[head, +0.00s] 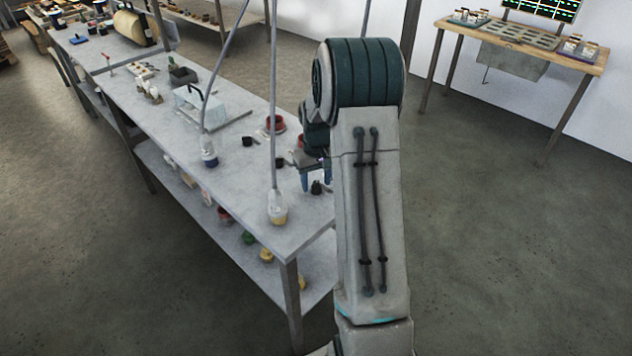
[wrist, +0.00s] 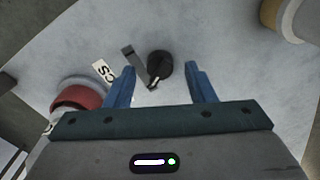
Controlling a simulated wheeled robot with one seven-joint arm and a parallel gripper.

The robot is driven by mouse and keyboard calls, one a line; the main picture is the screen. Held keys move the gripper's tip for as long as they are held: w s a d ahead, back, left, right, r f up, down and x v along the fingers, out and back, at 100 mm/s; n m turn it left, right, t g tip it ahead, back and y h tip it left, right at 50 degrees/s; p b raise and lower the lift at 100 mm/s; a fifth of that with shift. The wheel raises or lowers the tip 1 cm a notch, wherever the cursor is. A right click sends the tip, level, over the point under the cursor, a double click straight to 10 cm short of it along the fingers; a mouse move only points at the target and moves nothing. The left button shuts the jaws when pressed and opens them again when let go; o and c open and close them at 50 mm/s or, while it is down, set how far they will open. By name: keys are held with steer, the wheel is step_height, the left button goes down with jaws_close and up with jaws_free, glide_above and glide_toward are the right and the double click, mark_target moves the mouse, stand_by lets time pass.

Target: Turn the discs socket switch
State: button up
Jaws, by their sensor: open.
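A round black knob (wrist: 160,65) with a light pointer mark on its lower edge stands on the grey bench top in the wrist view. A white label (wrist: 104,71) with the letters "CS" readable lies left of it, partly hidden by a finger. My gripper (wrist: 160,70) is open, with its two blue fingers on either side of the knob and apart from it. In the head view my gripper (head: 317,177) is over the near right end of the bench, above the small black knob (head: 316,187). Whether this knob is the discs socket switch cannot be read fully.
A dark grey strip (wrist: 133,61) lies beside the knob. A red round socket (wrist: 78,95) is to the left. A white and yellow plug (head: 278,208) on a hanging cable is near the bench's front edge. Other black knobs (head: 247,141) stand farther along the bench (head: 235,175).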

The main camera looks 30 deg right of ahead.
steer(key=shift+f, duration=0.65)
steer(key=c, duration=1)
steer(key=m+b, duration=0.1)
steer(key=m, duration=0.4)
steer(key=shift+m+b, duration=0.4)
steer(key=m, duration=0.6)
steer(key=shift+r, duration=0.1)
